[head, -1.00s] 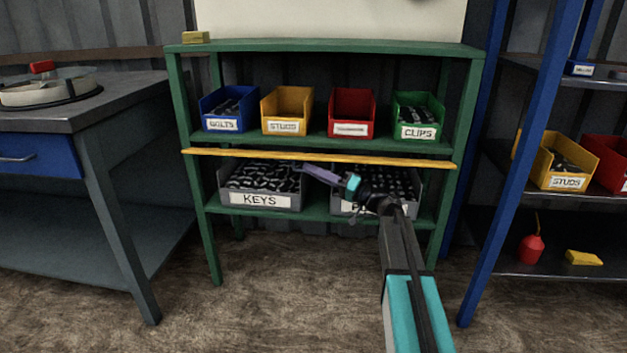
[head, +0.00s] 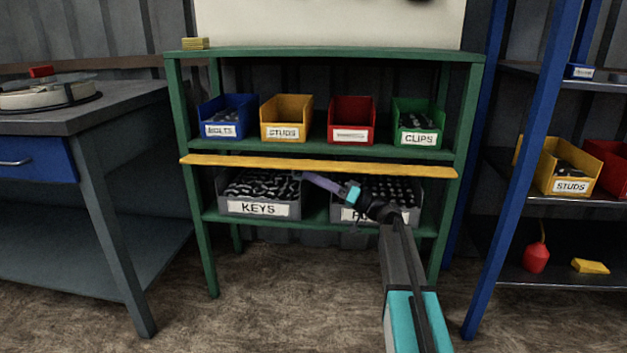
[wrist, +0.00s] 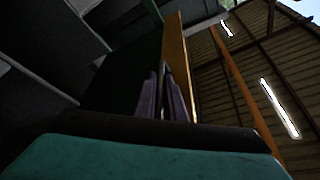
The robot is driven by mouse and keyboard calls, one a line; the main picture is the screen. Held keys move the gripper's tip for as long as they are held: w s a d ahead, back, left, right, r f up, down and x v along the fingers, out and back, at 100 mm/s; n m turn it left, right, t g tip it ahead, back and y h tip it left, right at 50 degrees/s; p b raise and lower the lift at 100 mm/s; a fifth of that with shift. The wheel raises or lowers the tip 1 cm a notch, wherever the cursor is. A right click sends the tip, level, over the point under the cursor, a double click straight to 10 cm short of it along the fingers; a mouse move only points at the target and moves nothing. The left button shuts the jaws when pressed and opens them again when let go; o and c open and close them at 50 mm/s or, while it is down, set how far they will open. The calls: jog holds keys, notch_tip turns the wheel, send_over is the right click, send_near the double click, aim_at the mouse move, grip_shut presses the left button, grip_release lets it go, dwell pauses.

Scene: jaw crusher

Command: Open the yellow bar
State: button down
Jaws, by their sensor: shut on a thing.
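The yellow bar (head: 300,165) runs across the front of the green shelf unit (head: 330,50), just below its middle shelf. It reaches from the left post to the right post and looks nearly level. My gripper (head: 305,178) is at the bar's underside, around its middle. In the wrist view the yellow bar (wrist: 174,55) rises from between my gripper's fingers (wrist: 166,75), which are closed on it. The exact contact is small and dark.
Bins of bolts, studs and clips (head: 418,125) stand on the middle shelf. A KEYS bin (head: 258,209) and another grey bin sit below, behind the bar. A workbench (head: 100,120) stands left and a blue-post rack (head: 530,150) right.

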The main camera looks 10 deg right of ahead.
jog(key=c, duration=1.8)
grip_release()
jog(key=shift+c, duration=0.2)
jog(key=p+v, duration=0.5)
jog(key=v, duration=0.9)
jog(key=shift+a+r, duration=0.1)
jog(key=shift+r, duration=0.1)
